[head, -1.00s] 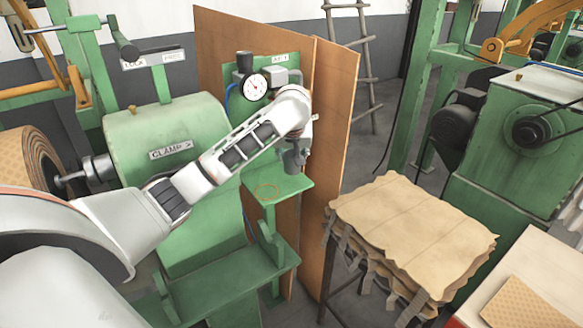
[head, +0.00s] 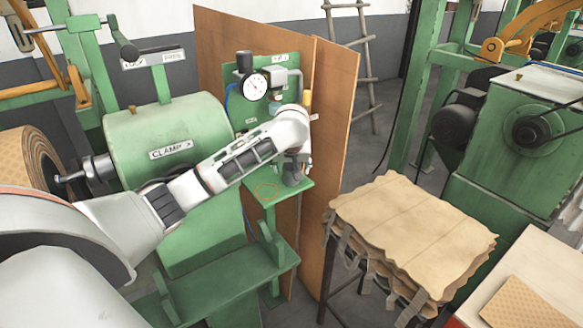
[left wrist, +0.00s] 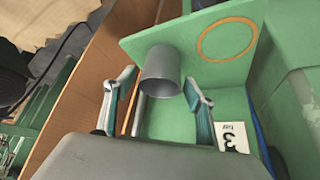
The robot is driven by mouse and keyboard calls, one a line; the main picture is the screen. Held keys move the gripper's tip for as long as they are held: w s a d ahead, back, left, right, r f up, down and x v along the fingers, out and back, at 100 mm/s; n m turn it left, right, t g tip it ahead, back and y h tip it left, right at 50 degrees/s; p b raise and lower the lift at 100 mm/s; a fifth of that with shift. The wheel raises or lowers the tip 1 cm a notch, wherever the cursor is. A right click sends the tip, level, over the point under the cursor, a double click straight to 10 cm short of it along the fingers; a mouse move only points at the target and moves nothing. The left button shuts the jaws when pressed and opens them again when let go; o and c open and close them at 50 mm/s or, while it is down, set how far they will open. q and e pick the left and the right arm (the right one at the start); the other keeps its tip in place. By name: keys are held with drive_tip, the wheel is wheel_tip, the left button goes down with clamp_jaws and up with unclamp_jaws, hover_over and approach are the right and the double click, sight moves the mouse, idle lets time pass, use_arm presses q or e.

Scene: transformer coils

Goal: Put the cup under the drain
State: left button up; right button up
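A grey metal cup (left wrist: 160,75) stands on a green shelf (left wrist: 135,45) in the left wrist view. An orange ring (left wrist: 228,40) is marked on the shelf beside it; the ring also shows in the head view (head: 267,191). My left gripper (left wrist: 160,84) is open, its two fingers on either side of the cup with a small gap to each. In the head view my left gripper (head: 293,175) is low over the shelf's right part, and the cup cannot be told apart from it. The drain's outlet is not clearly visible, with my arm in front. My right gripper is not in view.
A brown board (head: 333,130) stands close to the right. A green clamp machine (head: 165,130) is at left. Stacked brown sheets (head: 410,225) lie at right.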

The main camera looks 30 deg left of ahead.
use_arm(q)
drive_tip(key=shift+r, duration=0.25)
drive_tip(key=shift+s+d+r, duration=0.15)
drive_tip(key=shift+r, duration=0.2)
drive_tip(key=v, duration=1.1)
drive_tip(key=s+d+f+m+h, duration=0.25)
drive_tip(key=d+f, duration=0.35)
drive_tip(key=f, duration=0.4)
drive_tip(key=s+d+f+m+t+h, duration=0.1)
drive_tip(key=s+d+f, duration=0.35)
drive_tip(key=f, duration=0.45)
drive_tip(key=s+d+f+m+h, duration=0.2)
drive_tip(key=s+d+f, duration=0.1)
drive_tip(key=d+f, duration=0.55)
drive_tip(key=s+a+f+m+t, duration=0.1)
drive_tip(key=s+f+m+t, duration=0.1)
drive_tip(key=s+f, duration=0.3)
drive_tip(key=s+f+m+t, duration=0.2)
drive_tip(key=s+f, duration=0.4)
drive_tip(key=s, duration=0.8)
drive_tip(key=shift+s+a+f+m, duration=0.15)
drive_tip(key=shift+s+a+m, duration=0.25)
drive_tip(key=shift+m, duration=0.15)
